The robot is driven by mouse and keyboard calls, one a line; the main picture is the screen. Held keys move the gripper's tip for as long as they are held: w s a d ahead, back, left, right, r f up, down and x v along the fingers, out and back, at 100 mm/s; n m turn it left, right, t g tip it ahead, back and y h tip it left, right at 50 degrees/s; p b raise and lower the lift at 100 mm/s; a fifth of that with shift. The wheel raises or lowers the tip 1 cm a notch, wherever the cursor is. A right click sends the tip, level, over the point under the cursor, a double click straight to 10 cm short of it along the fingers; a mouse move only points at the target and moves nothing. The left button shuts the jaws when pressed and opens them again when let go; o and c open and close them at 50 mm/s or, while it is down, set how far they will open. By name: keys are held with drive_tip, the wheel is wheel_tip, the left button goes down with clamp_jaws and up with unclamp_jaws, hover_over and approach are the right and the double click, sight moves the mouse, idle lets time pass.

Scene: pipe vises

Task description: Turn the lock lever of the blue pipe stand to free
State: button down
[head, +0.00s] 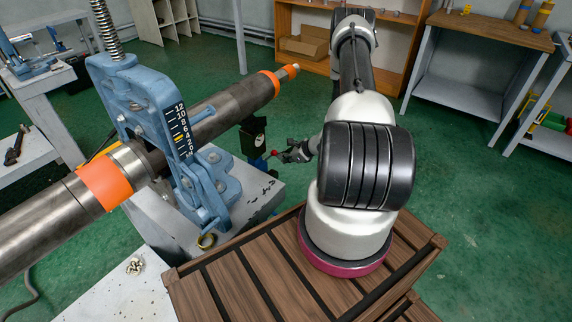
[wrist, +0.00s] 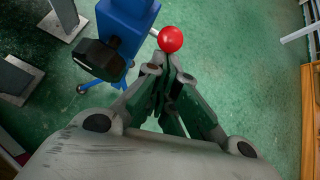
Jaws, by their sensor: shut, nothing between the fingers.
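The blue pipe stand (wrist: 128,22) shows as a blue post at the top of the wrist view, with a black block on its front. In the head view it is mostly hidden behind the pipe and vise; its dark head (head: 251,132) shows. The lock lever's red ball knob (wrist: 171,39) is right of the post; it also shows small in the head view (head: 274,153). My gripper (wrist: 168,66) is shut and empty, its tips just below the knob in the picture. I cannot tell whether they touch it. In the head view my gripper (head: 289,154) is right of the knob.
A long steel pipe (head: 225,108) with orange bands runs through a large light-blue vise (head: 130,95) on a pale bench. A slatted wooden platform (head: 235,285) is under my arm. Shelves and workbenches line the back and right. Green floor at right is clear.

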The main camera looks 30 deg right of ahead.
drive_tip(key=shift+g+h, duration=0.3)
drive_tip(key=shift+g, duration=0.3)
drive_tip(key=shift+w+a+r, duration=0.3)
drive_tip(key=shift+w+r, duration=0.5)
drive_tip(key=shift+w, duration=0.05)
drive_tip(key=shift+w+a+r, duration=0.3)
drive_tip(key=shift+w+r, duration=0.45)
drive_tip(key=shift+w, duration=0.1)
drive_tip(key=shift+w+a+r, duration=0.3)
drive_tip(key=shift+w+r, duration=0.5)
drive_tip(key=shift+w, duration=0.05)
drive_tip(key=shift+r, duration=0.15)
